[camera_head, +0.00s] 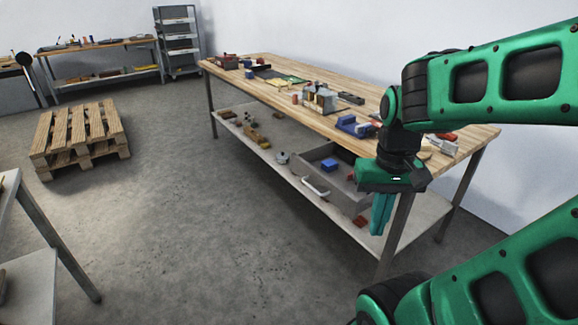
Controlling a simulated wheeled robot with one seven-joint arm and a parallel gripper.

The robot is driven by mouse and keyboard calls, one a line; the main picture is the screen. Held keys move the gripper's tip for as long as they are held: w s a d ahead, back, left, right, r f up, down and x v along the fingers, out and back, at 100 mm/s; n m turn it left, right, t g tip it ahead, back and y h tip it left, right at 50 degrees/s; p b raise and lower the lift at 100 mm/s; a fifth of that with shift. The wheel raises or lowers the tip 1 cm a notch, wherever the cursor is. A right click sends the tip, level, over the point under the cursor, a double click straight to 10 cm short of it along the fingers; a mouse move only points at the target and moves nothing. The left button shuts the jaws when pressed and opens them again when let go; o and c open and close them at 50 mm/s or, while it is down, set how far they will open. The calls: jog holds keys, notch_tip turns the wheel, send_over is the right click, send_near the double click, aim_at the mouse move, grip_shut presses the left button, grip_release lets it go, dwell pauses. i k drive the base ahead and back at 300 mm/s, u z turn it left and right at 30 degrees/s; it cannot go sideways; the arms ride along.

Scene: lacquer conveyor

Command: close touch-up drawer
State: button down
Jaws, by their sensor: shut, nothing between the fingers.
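The grey drawer (318,198) is pulled out under the wooden-topped workbench, near its right end. Its front with a pale handle (314,188) faces the left foreground. A blue item (329,165) lies inside it. My gripper (380,228) is shut and empty, pointing down in front of the bench, to the right of the handle and apart from it in the picture. My gripper and wrist hide the right part of the drawer.
The workbench top (225,66) carries several tools and small parts, and its lower shelf (240,132) holds more. A bench leg (394,240) stands close behind my gripper. A wooden pallet (80,128) lies at left. Grey floor (190,200) is clear in the middle.

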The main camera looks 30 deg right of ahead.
aim_at(334, 186)
jog(key=u, duration=0.05)
jog(key=i, duration=1)
jog(key=z, duration=0.05)
